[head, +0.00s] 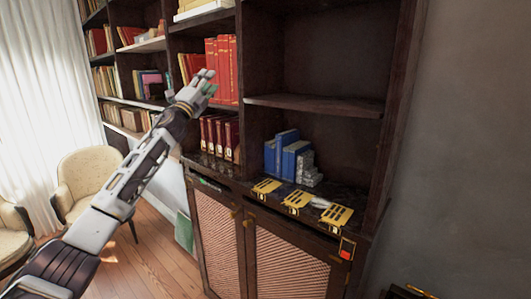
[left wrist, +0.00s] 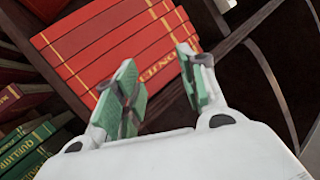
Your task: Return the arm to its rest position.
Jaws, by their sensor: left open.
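My left arm (head: 128,182) reaches up from the lower left in the head view. Its gripper (head: 207,84) is raised in front of the bookcase, beside a row of red books (head: 222,70). In the left wrist view the gripper (left wrist: 160,95) has its two green-padded fingers apart with nothing between them. Red books (left wrist: 115,45) fill the view beyond the fingers; whether the fingers touch them cannot be told. My right gripper is not in view.
The dark bookcase (head: 395,110) stands ahead. Blue books (head: 288,155) and several yellow pieces (head: 298,199) are on its lower ledge. Cream chairs (head: 85,180) stand at the left by a white curtain (head: 40,90). Wooden floor (head: 150,262) shows below my arm.

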